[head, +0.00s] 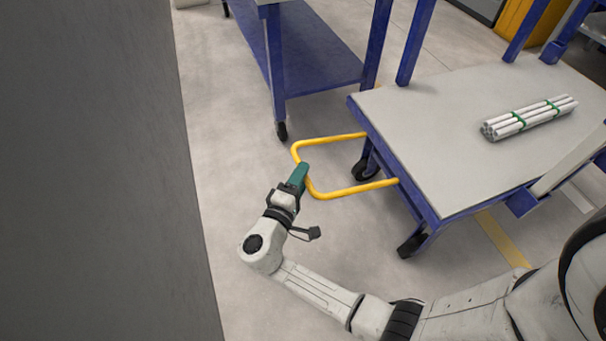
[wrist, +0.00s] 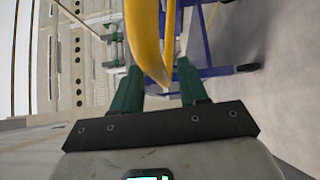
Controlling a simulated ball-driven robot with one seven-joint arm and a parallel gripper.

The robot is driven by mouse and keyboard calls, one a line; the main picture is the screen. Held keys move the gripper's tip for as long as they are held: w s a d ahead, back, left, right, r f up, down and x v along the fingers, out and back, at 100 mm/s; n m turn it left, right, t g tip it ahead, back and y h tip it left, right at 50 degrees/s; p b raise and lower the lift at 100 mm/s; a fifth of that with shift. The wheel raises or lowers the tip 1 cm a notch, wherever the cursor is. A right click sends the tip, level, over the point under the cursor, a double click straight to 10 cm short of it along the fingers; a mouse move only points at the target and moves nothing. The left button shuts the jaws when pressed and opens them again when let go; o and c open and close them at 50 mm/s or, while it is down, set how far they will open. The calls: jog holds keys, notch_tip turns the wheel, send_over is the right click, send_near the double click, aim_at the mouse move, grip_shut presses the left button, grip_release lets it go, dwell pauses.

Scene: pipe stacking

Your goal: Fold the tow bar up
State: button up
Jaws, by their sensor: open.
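The tow bar (head: 345,191) is a yellow U-shaped tube. It sticks out to the left from the end of the cart (head: 425,120), which has a grey top and a blue frame. My gripper (head: 304,170) is at the closed end of the bar in the head view. In the wrist view the yellow bar (wrist: 146,40) runs between the two green fingers of my gripper (wrist: 157,80). The fingers are open, with gaps beside the bar. I cannot tell whether either finger touches it.
A bundle of white pipes (head: 528,117) with green bands lies on the cart top. A second blue cart (head: 312,50) stands behind the bar. A dark grey wall (head: 90,180) fills the left side. The floor (head: 235,110) between wall and carts is clear.

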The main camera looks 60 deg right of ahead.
jog(key=shift+w+d, duration=0.15)
jog(key=shift+d, duration=0.6)
jog(key=shift+c, duration=0.2)
grip_shut()
